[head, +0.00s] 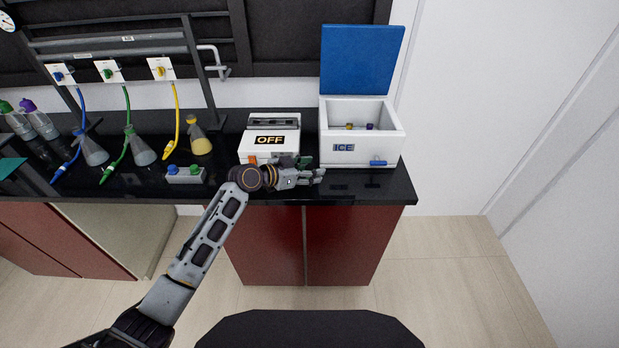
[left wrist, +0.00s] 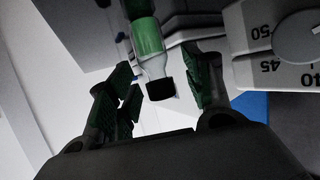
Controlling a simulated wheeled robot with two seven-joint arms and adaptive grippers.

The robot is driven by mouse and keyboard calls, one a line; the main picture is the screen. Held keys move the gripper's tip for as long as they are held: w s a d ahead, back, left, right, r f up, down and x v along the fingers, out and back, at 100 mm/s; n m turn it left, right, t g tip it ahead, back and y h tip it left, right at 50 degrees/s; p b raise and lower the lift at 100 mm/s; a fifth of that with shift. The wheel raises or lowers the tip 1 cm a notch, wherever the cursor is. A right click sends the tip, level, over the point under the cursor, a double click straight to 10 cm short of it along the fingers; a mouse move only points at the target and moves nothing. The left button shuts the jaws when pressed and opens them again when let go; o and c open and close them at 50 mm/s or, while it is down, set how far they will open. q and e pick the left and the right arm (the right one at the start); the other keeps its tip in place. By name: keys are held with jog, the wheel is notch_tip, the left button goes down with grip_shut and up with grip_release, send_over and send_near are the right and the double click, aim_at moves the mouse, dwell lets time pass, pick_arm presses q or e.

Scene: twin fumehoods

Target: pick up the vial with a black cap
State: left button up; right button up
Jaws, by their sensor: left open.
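In the left wrist view, a vial with green content (left wrist: 149,42) and a black cap (left wrist: 159,88) stands out from a pale device, with its cap end towards my gripper. My left gripper (left wrist: 164,75) is open, with its green-padded fingers on either side of the vial. In the head view, my left gripper (head: 312,176) is at the counter's front edge, before the white device with an OFF display (head: 270,145). I cannot make out the vial there. My right gripper is not in view.
A white ICE box (head: 345,160) with a raised blue lid (head: 360,60) stands right of the device, with small capped items inside. Flasks, including a yellow one (head: 200,143), and a small box with knobs (head: 185,175) stand left. A numbered dial (left wrist: 300,40) is close to the right finger.

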aim_at(310, 167)
pick_arm(q)
jog(key=shift+c, duration=0.4)
grip_shut()
jog(key=shift+r, duration=0.15)
jog(key=shift+r, duration=4.85)
